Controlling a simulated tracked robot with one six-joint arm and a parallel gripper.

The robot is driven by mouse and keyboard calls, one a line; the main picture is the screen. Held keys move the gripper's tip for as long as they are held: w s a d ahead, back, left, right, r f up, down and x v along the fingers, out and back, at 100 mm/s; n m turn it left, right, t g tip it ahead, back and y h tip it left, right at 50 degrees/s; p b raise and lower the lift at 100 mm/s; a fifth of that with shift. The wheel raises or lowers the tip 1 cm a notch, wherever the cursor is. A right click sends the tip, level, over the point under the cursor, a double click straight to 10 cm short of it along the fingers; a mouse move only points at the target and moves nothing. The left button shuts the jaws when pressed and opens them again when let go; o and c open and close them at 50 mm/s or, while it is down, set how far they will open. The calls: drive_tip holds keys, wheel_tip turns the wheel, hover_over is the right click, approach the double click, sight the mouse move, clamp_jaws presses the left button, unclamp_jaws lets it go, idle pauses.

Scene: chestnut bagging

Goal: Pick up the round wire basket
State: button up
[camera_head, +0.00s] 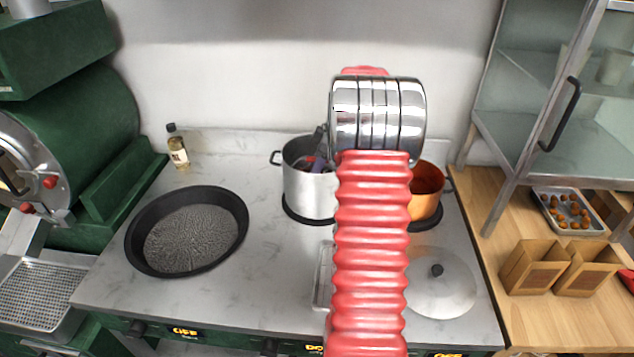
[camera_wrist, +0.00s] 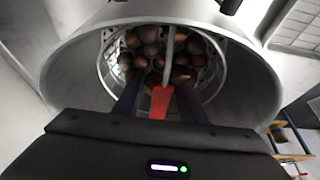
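The round wire basket (camera_wrist: 206,89) sits inside the steel pot (camera_wrist: 262,82) and holds several brown chestnuts (camera_wrist: 150,50). A grey rod of its handle rises toward the wrist camera and ends in a red grip (camera_wrist: 160,101). My gripper (camera_wrist: 160,88) reaches into the pot, with one dark finger on each side of the red grip. The fingers look spread, with no clear contact on the grip. In the head view the pot (camera_head: 305,192) stands at the back of the counter, partly behind my arm. The basket itself cannot be made out there.
A black perforated pan (camera_head: 190,238) lies at the left, with a bottle (camera_head: 177,150) behind it. A copper pot (camera_head: 426,192) and a lid (camera_head: 442,288) are at the right.

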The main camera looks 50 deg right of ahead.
drive_tip(key=shift+c, duration=0.5)
clamp_jaws()
drive_tip(key=shift+r, duration=0.2)
wheel_tip(320, 180, up, 18)
drive_tip(key=shift+f, duration=0.15)
idle(0.4)
idle(0.5)
